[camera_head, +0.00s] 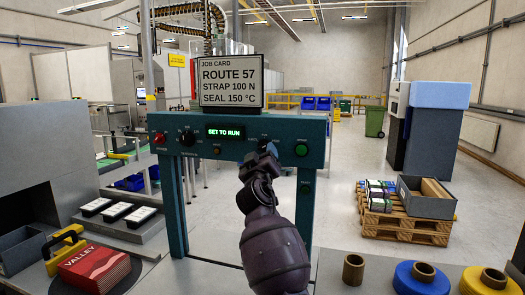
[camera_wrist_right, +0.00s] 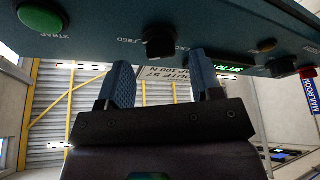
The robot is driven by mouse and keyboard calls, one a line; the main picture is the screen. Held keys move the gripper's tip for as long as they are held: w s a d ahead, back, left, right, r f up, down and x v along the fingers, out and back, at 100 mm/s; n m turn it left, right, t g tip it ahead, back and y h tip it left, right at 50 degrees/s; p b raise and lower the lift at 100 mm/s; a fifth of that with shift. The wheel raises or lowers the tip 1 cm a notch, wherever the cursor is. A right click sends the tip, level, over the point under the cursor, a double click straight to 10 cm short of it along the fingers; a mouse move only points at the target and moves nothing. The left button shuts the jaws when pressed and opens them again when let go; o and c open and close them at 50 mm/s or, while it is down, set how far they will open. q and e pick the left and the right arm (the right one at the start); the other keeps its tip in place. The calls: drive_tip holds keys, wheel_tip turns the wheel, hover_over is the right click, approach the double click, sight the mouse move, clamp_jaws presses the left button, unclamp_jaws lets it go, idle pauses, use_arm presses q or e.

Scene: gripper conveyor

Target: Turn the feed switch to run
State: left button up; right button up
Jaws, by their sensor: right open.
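The feed switch (camera_wrist_right: 158,42) is a dark knob on the teal control panel (camera_head: 240,155), beside the word FEED in the right wrist view. My right gripper (camera_wrist_right: 163,78) is open, its two blue fingers apart with the knob just past their tips, roughly centred between them. I cannot tell whether the fingers touch it. In the head view my right gripper (camera_head: 265,150) is up at the panel and hides most of the switch. The green display (camera_head: 226,132) reads SET TO RUN. My left gripper is not in view.
A green button (camera_head: 301,150) sits right of the switch. Another black knob (camera_head: 187,137) and a red button (camera_head: 159,138) sit on the panel's left. A job card (camera_head: 231,80) stands on top. Below are a red box (camera_head: 95,268) and spools (camera_head: 421,277).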

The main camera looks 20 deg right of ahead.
sight(263, 147)
drive_tip(key=shift+x, duration=1.3)
